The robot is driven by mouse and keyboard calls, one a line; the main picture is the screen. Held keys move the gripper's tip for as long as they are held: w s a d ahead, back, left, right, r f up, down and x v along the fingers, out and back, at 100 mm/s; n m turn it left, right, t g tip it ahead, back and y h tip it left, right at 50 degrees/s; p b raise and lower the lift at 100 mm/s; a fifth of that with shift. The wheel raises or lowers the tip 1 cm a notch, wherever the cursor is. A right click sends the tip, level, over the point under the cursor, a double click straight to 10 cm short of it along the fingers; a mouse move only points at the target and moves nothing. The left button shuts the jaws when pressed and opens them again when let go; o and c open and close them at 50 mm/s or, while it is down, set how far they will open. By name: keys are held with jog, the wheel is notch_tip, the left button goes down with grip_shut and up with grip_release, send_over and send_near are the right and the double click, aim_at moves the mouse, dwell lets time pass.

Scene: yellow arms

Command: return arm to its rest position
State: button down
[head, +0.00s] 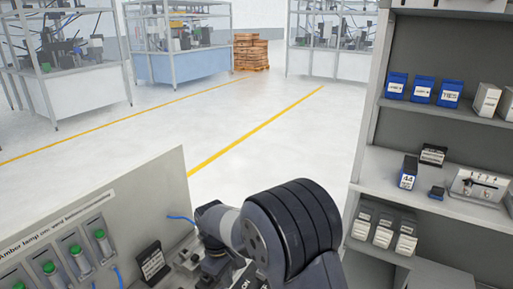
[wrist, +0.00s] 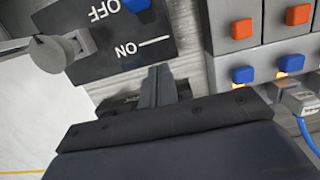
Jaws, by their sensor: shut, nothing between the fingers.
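My arm (head: 295,225) shows in the head view at the bottom centre, bent in front of a bench panel; its dark rounded link hides part of the bench. My gripper (wrist: 157,88) shows in the wrist view, its fingers together and empty. The fingers point at a dark switch plate (wrist: 115,45) marked OFF and ON. A grey knob or lever (wrist: 60,50) is at the plate's left. I cannot tell whether the fingers touch the plate. The gripper's fingertips cannot be made out in the head view.
Orange and blue buttons (wrist: 243,28) and a cable plug (wrist: 297,100) with a blue cable lie right of the fingers. A panel with green-capped lamps (head: 103,242) stands at left. A shelf (head: 450,215) with boxes stands at right. Open floor (head: 250,150) lies beyond.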

jog(key=shift+w+a+f+b, duration=0.45)
jog(key=shift+a+f+b, duration=0.3)
jog(key=shift+a, duration=0.1)
jog(key=shift+w+a+r, duration=0.25)
jog(key=shift+a+r, duration=0.1)
jog(key=shift+r, duration=0.8)
